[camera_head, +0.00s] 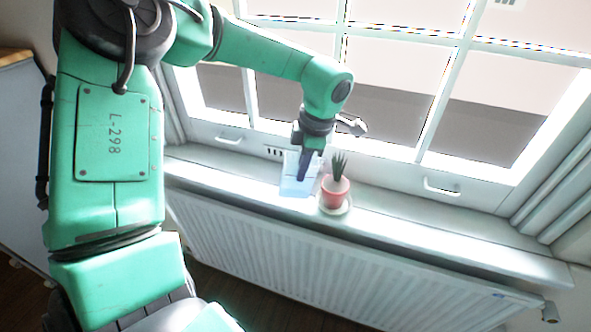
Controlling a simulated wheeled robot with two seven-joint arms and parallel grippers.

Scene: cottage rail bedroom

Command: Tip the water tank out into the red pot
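The red pot (335,191) stands upright on the window sill, with a spiky dark green plant (338,165) in it and a pale saucer (334,207) under it. The water tank (297,186), pale blue and see-through, is on or just above the sill, close to the left of the pot. My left gripper (304,174) reaches down at the tank from above. Its dark fingers overlap the tank, and I cannot tell whether they are closed on it. My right gripper is not in view.
The white sill (430,237) is clear to the right of the pot. The window (400,85) with its handles (441,187) rises behind. A white radiator (300,260) is below the sill. A curtain (565,205) hangs at the right.

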